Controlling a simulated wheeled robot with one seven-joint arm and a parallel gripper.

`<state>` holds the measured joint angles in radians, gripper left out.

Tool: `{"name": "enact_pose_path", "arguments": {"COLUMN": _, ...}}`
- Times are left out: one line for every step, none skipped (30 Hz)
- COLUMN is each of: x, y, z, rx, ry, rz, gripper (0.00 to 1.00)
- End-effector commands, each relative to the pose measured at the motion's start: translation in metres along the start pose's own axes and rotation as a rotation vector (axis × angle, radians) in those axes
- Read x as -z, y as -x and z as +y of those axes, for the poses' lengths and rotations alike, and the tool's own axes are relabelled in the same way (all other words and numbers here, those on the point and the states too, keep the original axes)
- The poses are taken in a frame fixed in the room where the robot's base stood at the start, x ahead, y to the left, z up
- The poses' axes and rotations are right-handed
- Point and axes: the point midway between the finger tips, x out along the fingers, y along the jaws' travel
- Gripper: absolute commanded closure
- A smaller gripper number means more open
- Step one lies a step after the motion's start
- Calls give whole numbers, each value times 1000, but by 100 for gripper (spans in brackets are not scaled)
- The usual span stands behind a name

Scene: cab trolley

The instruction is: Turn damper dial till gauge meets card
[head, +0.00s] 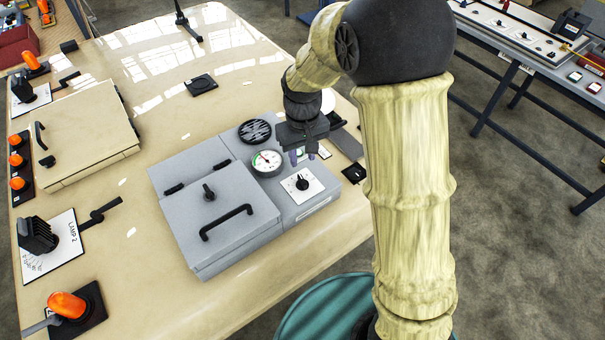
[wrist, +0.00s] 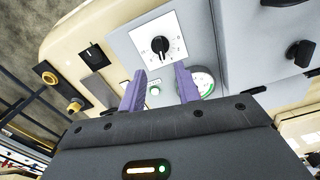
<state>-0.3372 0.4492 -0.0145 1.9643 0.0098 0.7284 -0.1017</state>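The damper dial is a black knob (head: 302,184) on a white square scale plate (head: 292,191), on the grey unit's right part. It also shows in the wrist view (wrist: 160,45), beyond my fingertips. The round white gauge (head: 266,161) with a green arc and a needle sits just up and left of the dial. In the wrist view the gauge (wrist: 203,82) is partly covered by a finger. My gripper (head: 302,155) hangs near the dial, apart from it, with purple fingers spread open and nothing between them (wrist: 159,75). I cannot make out the card for certain.
The grey unit has a lidded box (head: 220,215) with a black handle, and a round black vent (head: 254,131). A beige box (head: 85,135), orange lamps (head: 67,304) and a LAMP 2 switch (head: 38,235) stand to the left. The tabletop in front of the unit is clear.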

Motion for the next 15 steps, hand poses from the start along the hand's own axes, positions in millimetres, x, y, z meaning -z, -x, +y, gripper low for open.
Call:
{"name": "enact_pose_path", "arguments": {"x": -2, "y": -9, "z": 0, "rx": 0, "ry": 0, "rz": -6, "gripper": 67}}
{"name": "enact_pose_path", "arguments": {"x": -1, "y": -14, "z": 0, "rx": 0, "ry": 0, "rz": -6, "gripper": 67}}
{"name": "enact_pose_path", "arguments": {"x": -1, "y": -21, "z": 0, "rx": 0, "ry": 0, "rz": -6, "gripper": 67}}
{"name": "enact_pose_path", "arguments": {"x": -1, "y": -26, "z": 0, "rx": 0, "ry": 0, "rz": -5, "gripper": 67}}
{"name": "enact_pose_path", "arguments": {"x": -2, "y": -32, "z": 0, "rx": 0, "ry": 0, "rz": -6, "gripper": 67}}
{"name": "enact_pose_path", "arguments": {"x": -2, "y": -39, "z": 0, "rx": 0, "ry": 0, "rz": -6, "gripper": 67}}
{"name": "enact_pose_path", "arguments": {"x": -1, "y": -44, "z": 0, "rx": 0, "ry": 0, "rz": -6, "gripper": 67}}
{"name": "enact_pose_path", "arguments": {"x": -1, "y": -48, "z": 0, "rx": 0, "ry": 0, "rz": -5, "gripper": 67}}
{"name": "enact_pose_path", "arguments": {"x": -1, "y": -55, "z": 0, "rx": 0, "ry": 0, "rz": -5, "gripper": 67}}
{"name": "enact_pose_path", "arguments": {"x": -1, "y": -60, "z": 0, "rx": 0, "ry": 0, "rz": -5, "gripper": 67}}
{"name": "enact_pose_path", "arguments": {"x": -1, "y": -65, "z": 0, "rx": 0, "ry": 0, "rz": -5, "gripper": 67}}
{"name": "enact_pose_path", "arguments": {"x": -1, "y": -70, "z": 0, "rx": 0, "ry": 0, "rz": -5, "gripper": 67}}
{"name": "enact_pose_path", "arguments": {"x": -1, "y": -74, "z": 0, "rx": 0, "ry": 0, "rz": -4, "gripper": 67}}
{"name": "enact_pose_path", "arguments": {"x": -1, "y": -78, "z": 0, "rx": 0, "ry": 0, "rz": -4, "gripper": 67}}
{"name": "enact_pose_path", "arguments": {"x": -1, "y": -82, "z": 0, "rx": 0, "ry": 0, "rz": -3, "gripper": 67}}
